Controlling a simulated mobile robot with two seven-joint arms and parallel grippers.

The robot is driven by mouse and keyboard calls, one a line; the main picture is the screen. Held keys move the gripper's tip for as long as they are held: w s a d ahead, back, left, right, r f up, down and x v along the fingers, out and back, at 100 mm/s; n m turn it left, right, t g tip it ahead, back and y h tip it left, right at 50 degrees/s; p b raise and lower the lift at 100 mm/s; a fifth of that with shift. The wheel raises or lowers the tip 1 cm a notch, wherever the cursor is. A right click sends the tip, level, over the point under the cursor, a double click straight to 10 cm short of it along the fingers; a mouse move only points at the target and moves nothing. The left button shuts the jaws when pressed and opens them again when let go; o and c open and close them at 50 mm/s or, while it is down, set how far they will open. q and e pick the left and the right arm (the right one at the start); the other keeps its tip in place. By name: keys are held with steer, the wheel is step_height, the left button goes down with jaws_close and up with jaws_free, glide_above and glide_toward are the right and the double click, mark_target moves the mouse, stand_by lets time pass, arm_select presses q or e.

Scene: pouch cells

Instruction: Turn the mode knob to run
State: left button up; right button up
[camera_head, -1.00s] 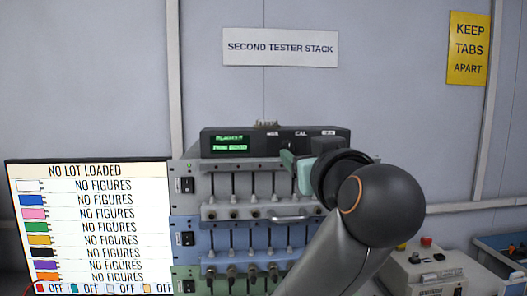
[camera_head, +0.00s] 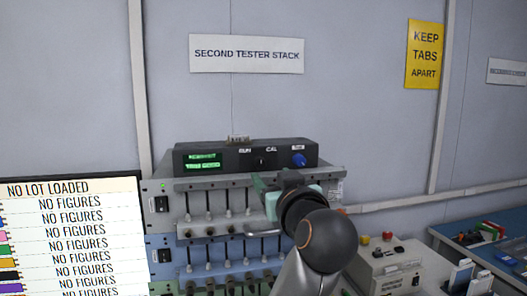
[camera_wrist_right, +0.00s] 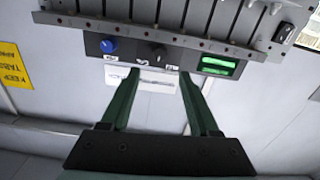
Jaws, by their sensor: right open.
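The black mode knob (camera_head: 261,162) sits on the front of the dark tester box (camera_head: 228,160), between the RUN and CAL labels. My right gripper (camera_head: 265,195) is open and empty, just below and in front of the box in the head view. Its two green fingers (camera_wrist_right: 159,75) are spread wide in the wrist view. My left gripper is not in view.
A blue knob (camera_head: 299,160) is right of the mode knob, and a green display (camera_head: 204,161) is left. Racks with several cables and a handle (camera_head: 255,234) stand below. A screen (camera_head: 70,235) is at left. A grey device (camera_head: 390,268) stands at lower right.

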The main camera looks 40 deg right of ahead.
mark_target(261, 165)
arm_select(q)
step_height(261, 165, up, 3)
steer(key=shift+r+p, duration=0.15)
steer(key=shift+p, duration=1)
arm_select(e)
steer(key=x, duration=0.8)
steer(key=shift+f, duration=0.1)
steer(key=shift+s, duration=0.1)
jaws_close()
